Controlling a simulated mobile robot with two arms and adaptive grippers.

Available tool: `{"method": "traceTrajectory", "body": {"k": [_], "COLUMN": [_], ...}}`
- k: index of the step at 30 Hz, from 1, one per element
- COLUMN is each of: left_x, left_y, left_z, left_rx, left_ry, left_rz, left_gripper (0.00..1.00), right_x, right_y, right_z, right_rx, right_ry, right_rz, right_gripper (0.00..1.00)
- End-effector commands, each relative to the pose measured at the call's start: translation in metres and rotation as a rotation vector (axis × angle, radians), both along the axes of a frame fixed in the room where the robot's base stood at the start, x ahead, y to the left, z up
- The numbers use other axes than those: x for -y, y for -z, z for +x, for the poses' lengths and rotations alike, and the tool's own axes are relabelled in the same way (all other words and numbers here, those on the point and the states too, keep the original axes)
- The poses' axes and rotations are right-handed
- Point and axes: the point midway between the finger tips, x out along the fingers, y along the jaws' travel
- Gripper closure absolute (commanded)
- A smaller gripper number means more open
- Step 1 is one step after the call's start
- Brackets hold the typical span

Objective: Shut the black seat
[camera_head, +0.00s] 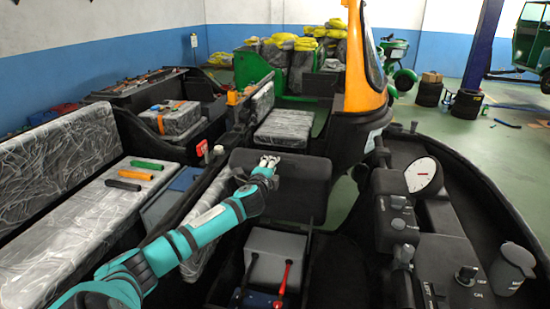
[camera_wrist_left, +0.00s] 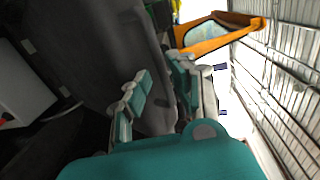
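The black seat (camera_head: 302,190) stands raised and tilted up in the middle of the head view, with an open compartment below it. My left arm reaches in from the left, and my left gripper (camera_head: 269,160) is at the seat's top edge. In the left wrist view the gripper's fingers (camera_wrist_left: 163,88) are spread apart. The dark seat panel (camera_wrist_left: 140,50) shows behind and between them; I cannot tell whether they touch it. My right gripper is in neither view.
A plastic-wrapped bench (camera_head: 75,230) with coloured grips is on the left. A black dashboard with a white dial (camera_head: 421,175) stands on the right. A yellow pillar (camera_head: 358,70) rises behind.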

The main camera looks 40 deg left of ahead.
Motion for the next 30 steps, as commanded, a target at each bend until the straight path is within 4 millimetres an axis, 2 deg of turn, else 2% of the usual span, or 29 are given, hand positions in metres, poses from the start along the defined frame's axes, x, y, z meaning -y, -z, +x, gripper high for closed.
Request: {"method": "traceTrajectory", "body": {"k": [3,9,23,28,30], "left_x": [-0.011,-0.021,-0.025,-0.025,-0.025], "left_y": [0.000,0.004,0.006,0.006,0.006], "left_z": [0.018,0.037,0.045,0.045,0.045], "left_rx": [0.001,0.001,0.000,0.000,-0.001], "left_ry": [-0.003,-0.002,0.000,0.000,0.000], "left_rz": [-0.001,-0.002,0.000,0.000,0.000], "left_gripper": [0.77,0.77,0.77,0.99,1.00], "right_x": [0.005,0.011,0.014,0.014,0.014], "right_y": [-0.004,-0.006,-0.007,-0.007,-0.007], "right_z": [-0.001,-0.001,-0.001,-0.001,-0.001], "right_rx": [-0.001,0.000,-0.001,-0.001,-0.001], "right_ry": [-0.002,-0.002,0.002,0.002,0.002], "right_rz": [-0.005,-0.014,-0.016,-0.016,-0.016], "right_gripper": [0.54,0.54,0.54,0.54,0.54]}}
